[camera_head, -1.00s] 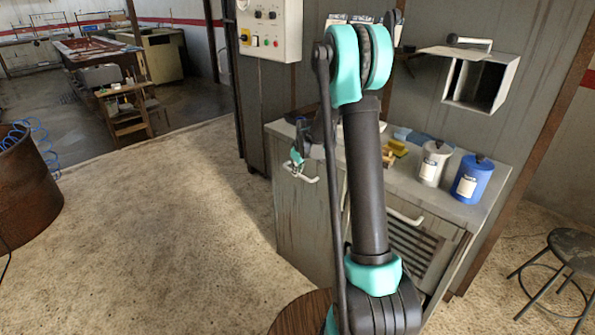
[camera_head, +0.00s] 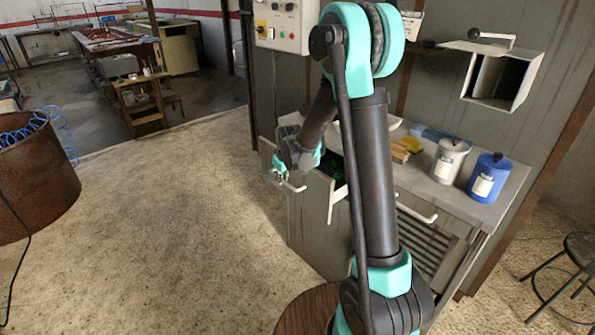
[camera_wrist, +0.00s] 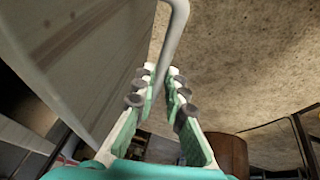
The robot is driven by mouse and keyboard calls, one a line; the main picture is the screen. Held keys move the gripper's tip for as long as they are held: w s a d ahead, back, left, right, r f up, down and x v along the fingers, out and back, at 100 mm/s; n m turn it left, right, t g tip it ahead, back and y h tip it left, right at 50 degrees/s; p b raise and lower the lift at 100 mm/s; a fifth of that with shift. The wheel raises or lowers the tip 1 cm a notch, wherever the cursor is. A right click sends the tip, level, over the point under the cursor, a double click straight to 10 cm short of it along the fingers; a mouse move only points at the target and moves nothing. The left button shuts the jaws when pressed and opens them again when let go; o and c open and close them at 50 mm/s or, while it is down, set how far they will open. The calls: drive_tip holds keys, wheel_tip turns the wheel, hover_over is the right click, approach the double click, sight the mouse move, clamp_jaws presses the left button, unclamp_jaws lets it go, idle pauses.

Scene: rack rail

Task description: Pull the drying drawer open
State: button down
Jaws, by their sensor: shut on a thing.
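A grey drawer (camera_head: 312,192) stands partly pulled out of the left part of the cabinet, and something green shows inside it. Its pale bar handle (camera_head: 295,187) is on the front. My gripper (camera_head: 284,174) is at this handle, left of my arm. In the wrist view, the gripper (camera_wrist: 161,82) is shut on the handle (camera_wrist: 174,32), which runs between the fingers. The grey drawer front (camera_wrist: 85,55) is close on the left there. My arm hides part of the drawer and cabinet, and I see no label naming the drawer.
A louvred front (camera_head: 425,245) with its own handle (camera_head: 418,210) is to the right. A white canister (camera_head: 449,162) and a blue canister (camera_head: 489,178) stand on the worktop. A rusty drum (camera_head: 38,185) is at the left, a stool (camera_head: 575,255) at the right. Floor left of the cabinet is clear.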

drive_tip(key=s+a, duration=0.7)
drive_tip(key=a, duration=0.2)
drive_tip(key=shift+a, duration=0.25)
drive_tip(key=c, duration=1.6)
unclamp_jaws()
drive_tip(key=shift+o, duration=0.2)
drive_tip(key=v, duration=1.2)
